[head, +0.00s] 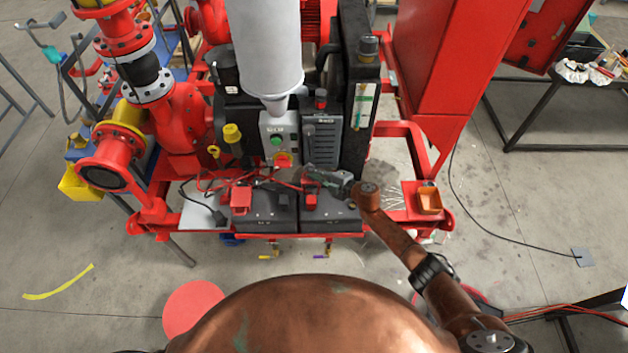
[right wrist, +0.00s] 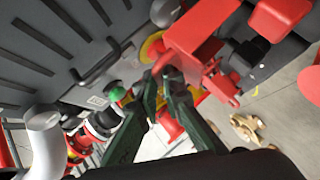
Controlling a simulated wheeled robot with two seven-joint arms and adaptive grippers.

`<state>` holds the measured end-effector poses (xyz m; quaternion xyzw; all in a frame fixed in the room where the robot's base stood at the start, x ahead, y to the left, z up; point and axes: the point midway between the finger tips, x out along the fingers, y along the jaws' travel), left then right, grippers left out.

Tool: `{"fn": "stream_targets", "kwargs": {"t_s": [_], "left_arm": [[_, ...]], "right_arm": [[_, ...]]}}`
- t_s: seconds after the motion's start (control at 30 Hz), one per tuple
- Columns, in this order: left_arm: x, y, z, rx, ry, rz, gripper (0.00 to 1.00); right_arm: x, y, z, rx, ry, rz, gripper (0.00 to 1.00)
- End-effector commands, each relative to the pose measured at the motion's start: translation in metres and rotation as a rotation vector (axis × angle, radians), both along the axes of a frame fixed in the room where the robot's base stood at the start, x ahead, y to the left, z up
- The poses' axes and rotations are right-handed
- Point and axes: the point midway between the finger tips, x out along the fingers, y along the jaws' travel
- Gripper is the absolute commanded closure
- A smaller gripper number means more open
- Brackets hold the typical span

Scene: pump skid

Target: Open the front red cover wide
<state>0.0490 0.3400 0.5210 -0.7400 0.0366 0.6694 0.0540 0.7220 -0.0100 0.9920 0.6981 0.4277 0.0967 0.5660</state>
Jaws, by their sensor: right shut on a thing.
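The red cover (head: 310,200) sits on top of the right-hand dark battery at the front of the red skid. In the right wrist view a red cover (right wrist: 203,42) stands large, just beyond the fingertips. My right gripper (head: 306,174) is over the back of this battery, with its arm coming from the lower right. In the right wrist view its dark green fingers (right wrist: 167,82) are closed together at the edge of the red cover, which they appear to grip. The exact contact is partly hidden by the fingers. My left gripper is not in view.
Another red cover (head: 240,196) is on the left-hand battery (head: 255,220). Red and black cables lie behind the batteries. A control box (head: 278,140) with green and red buttons stands close behind. An orange bin (head: 429,200) is at the right. The floor in front is mostly clear.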

Motion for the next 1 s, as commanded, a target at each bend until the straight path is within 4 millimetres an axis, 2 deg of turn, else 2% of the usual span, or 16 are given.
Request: {"fn": "stream_targets", "kwargs": {"t_s": [0.2, 0.67, 0.7, 0.9, 1.0], "left_arm": [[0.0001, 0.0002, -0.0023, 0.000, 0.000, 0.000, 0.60], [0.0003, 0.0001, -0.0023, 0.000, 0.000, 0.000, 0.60], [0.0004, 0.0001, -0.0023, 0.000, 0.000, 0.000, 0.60], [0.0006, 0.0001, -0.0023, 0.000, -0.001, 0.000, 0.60], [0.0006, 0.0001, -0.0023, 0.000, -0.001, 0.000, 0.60]], "right_arm": [[0.0079, 0.0011, 0.0046, 0.004, -0.003, -0.001, 1.00], [0.0093, 0.0018, 0.0067, 0.006, -0.004, 0.000, 1.00], [0.0093, 0.0018, 0.0068, 0.007, -0.004, 0.001, 0.90], [0.0084, 0.0011, 0.0048, 0.004, -0.002, 0.000, 0.76], [0.0082, 0.0008, 0.0041, 0.003, -0.002, 0.001, 0.75]]}}
